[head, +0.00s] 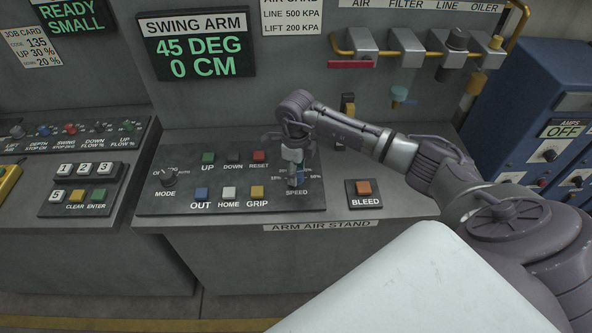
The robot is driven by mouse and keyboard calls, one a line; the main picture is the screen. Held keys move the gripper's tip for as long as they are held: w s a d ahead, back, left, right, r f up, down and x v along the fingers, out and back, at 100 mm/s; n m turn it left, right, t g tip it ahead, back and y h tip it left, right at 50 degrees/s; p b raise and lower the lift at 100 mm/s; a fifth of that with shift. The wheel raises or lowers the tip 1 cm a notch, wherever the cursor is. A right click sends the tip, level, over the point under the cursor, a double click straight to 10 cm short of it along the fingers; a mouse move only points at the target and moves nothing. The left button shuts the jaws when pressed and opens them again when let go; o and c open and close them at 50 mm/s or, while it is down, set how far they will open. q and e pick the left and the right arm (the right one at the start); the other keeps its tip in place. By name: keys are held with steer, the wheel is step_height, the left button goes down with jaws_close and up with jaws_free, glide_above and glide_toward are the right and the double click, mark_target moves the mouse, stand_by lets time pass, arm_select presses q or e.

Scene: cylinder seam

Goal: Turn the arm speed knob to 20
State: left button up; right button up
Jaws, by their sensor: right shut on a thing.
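The arm speed knob (297,181) sits at the right end of the swing arm panel, above the SPEED label. Its dial has tick marks and small numbers around it, which are too small to read surely. My right gripper (293,173) points down over the knob and is shut on it. The fingers hide most of the knob and its pointer, so I cannot tell its setting. My left gripper is not in view.
The panel (180,208) also bears a MODE knob (168,178) and several coloured buttons. A red-orange BLEED button (363,187) is right of the speed knob. A display (198,57) reads 45 DEG, 0 CM. A blue cabinet (515,100) stands at the right.

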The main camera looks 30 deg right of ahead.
steer(key=shift+w+d+f+n+b, duration=0.1)
steer(key=shift+f+n+b, duration=0.05)
steer(key=shift+n+b, duration=0.95)
steer(key=n+b, duration=0.5)
steer(key=b, duration=0.1)
steer(key=shift+n+b, duration=0.4)
steer(key=n+b, duration=0.2)
steer(key=shift+n, duration=0.4)
steer(key=n+b, duration=0.4)
steer(key=n, duration=0.2)
steer(key=shift+b, duration=0.35)
steer(key=n+b, duration=0.1)
steer(key=n, duration=0.2)
steer(key=shift+n+b, duration=0.3)
steer(key=shift+b, duration=0.1)
steer(key=shift+r+n+b, duration=0.2)
steer(key=shift+n+b, duration=0.4)
steer(key=shift+n, duration=1)
steer(key=o, duration=1.2)
steer(key=shift+c, duration=0.2)
